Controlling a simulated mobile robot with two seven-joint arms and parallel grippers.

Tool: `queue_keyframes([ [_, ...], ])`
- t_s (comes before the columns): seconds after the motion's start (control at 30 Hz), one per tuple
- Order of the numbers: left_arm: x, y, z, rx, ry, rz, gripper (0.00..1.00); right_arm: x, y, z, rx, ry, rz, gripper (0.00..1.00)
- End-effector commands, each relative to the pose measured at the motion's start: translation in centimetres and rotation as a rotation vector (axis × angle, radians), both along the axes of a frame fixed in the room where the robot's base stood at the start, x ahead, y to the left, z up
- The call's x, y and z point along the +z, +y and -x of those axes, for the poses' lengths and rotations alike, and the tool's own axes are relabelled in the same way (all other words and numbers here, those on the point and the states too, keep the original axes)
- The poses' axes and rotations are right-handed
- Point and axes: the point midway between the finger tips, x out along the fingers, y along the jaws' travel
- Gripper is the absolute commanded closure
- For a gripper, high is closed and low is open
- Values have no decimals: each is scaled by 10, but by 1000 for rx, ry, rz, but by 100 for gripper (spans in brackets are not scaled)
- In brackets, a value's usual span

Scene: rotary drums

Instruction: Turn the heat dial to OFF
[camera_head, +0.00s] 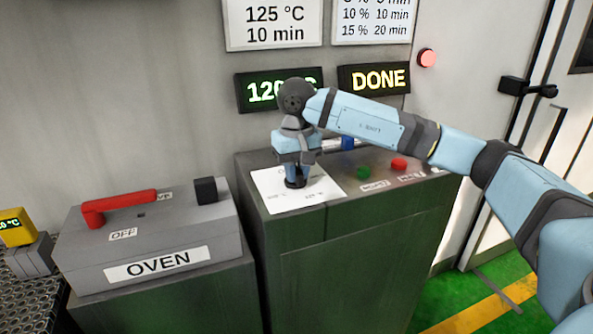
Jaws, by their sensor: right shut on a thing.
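The heat dial (295,183) is a small dark knob on a white plate (273,199) on top of the green cabinet. My right gripper (296,175) points down from above and is shut on the dial. The fingers cover most of the dial, so I cannot tell where it points. My left gripper is not in view.
Behind my right wrist, a green display (262,91) reads about 120, partly hidden. Another display (374,79) reads DONE. Green (363,172), red (399,164) and blue (347,143) buttons sit right of the plate. A grey OVEN box (215,228) with a red lever (118,206) stands left.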

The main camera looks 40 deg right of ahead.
Motion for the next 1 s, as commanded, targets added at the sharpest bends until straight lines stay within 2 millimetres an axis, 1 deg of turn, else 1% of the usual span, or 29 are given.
queue_keyframes([
  [0.07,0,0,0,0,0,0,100,1,0,0,1,-3,0,100],
  [0.1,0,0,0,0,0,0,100,1,0,0,1,-3,0,72],
  [0.17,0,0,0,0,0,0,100,1,0,0,1,-2,-1,58],
  [0.2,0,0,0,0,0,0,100,1,0,0,1,-2,-1,55],
  [0.43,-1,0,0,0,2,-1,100,1,0,0,0,-1,0,55],
  [0.57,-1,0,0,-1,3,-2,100,9,0,0,-1,-2,0,55],
  [0.67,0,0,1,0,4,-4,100,24,0,-1,-1,-4,0,55],
  [1.0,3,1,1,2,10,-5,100,101,0,-1,1,-4,0,55],
])
